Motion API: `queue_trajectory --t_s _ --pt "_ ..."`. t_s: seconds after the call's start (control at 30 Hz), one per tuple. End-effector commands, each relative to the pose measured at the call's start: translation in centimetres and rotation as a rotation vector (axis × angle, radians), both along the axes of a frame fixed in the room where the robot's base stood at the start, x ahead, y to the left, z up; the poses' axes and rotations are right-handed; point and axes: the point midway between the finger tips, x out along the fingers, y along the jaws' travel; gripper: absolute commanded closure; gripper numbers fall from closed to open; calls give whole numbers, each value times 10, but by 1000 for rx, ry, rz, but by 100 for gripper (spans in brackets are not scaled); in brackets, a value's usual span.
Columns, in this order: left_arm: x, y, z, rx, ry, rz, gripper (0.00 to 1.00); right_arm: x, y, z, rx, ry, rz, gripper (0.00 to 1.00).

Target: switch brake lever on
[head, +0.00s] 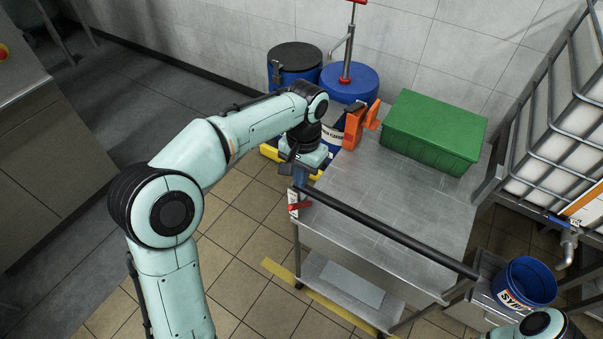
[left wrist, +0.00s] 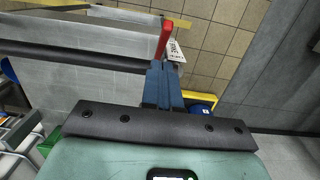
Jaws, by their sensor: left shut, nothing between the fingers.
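The red brake lever (head: 301,206) sits at the cart's near left corner, beside a white label plate (head: 293,197) and below the end of the dark push handle. In the left wrist view the lever (left wrist: 165,40) stands just beyond my fingertips, with the label plate (left wrist: 176,52) beside it. My left gripper (head: 299,184) points down just above the lever, its blue fingers shut and empty. They also show in the left wrist view (left wrist: 159,66). I cannot tell whether they touch the lever. My right gripper is out of view.
The metal cart (head: 400,205) carries a green crate (head: 433,131) and an orange holder (head: 355,127). Its dark push handle (head: 385,228) runs along the near side. Blue drums (head: 349,82) stand behind. A blue bucket (head: 526,283) is at the right, below a caged tank (head: 560,130).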

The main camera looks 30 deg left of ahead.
Motion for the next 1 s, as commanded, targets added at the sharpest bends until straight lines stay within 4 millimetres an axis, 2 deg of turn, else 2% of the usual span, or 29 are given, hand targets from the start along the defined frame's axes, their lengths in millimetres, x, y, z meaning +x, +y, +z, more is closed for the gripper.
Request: queue_trajectory --t_s 0.03,0.1,0.33,0.5,0.83,1.0 --pt "-2 0 -13 0 5 0 100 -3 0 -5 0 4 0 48" --pt "-3 0 -26 0 5 -1 100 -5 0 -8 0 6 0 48" --pt "-5 0 -55 -1 3 0 100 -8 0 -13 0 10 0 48" --pt "-5 0 -62 -1 0 1 100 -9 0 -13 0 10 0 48" --pt "-5 0 -62 -1 -2 0 100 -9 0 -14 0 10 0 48" --pt "-6 0 -65 -3 -25 0 100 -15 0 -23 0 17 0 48"
